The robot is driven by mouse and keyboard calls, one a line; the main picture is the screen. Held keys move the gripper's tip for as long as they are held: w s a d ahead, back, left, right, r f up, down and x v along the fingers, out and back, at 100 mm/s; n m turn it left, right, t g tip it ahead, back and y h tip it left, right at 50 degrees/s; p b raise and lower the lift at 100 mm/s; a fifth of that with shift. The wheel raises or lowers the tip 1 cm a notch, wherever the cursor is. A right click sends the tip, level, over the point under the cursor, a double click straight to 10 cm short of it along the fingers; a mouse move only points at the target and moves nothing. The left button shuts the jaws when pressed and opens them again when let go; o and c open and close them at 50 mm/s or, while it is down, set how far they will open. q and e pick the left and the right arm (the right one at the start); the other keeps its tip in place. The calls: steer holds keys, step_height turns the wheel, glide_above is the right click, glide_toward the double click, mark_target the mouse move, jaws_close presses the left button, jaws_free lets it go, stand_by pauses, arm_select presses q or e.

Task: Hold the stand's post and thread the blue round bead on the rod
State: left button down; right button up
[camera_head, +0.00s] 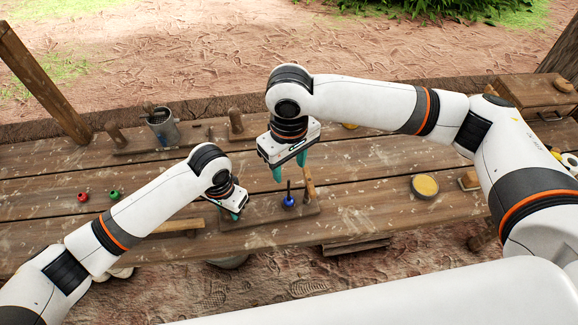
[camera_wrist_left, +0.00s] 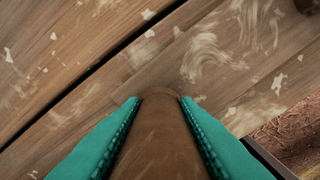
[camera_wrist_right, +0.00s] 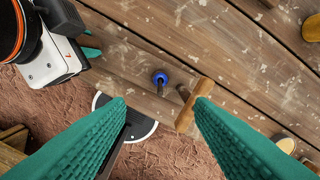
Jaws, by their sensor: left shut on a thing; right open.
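The stand's wooden base (camera_head: 262,212) lies near the table's front edge. A dark upright rod (camera_head: 289,186) rises from it. The blue round bead (camera_head: 288,202) sits low around the rod; it also shows around the rod in the right wrist view (camera_wrist_right: 161,77). My left gripper (camera_head: 236,215) is shut on a brown round wooden post (camera_wrist_left: 165,140), seen lengthwise between its fingers in the left wrist view; in the head view the fingers mostly hide it.
A wooden upright with a crosspiece (camera_wrist_right: 194,104) stands close right of the rod. Red (camera_head: 83,197) and green (camera_head: 114,194) beads stand at the table's left. A metal cup (camera_head: 162,127) is behind, a yellow-filled dish (camera_head: 425,187) at right.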

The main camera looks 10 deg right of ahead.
stand_by(0.3)
arm_select(q)
steer(key=c, duration=1)
jaws_free()
step_height(320, 180, up, 12)
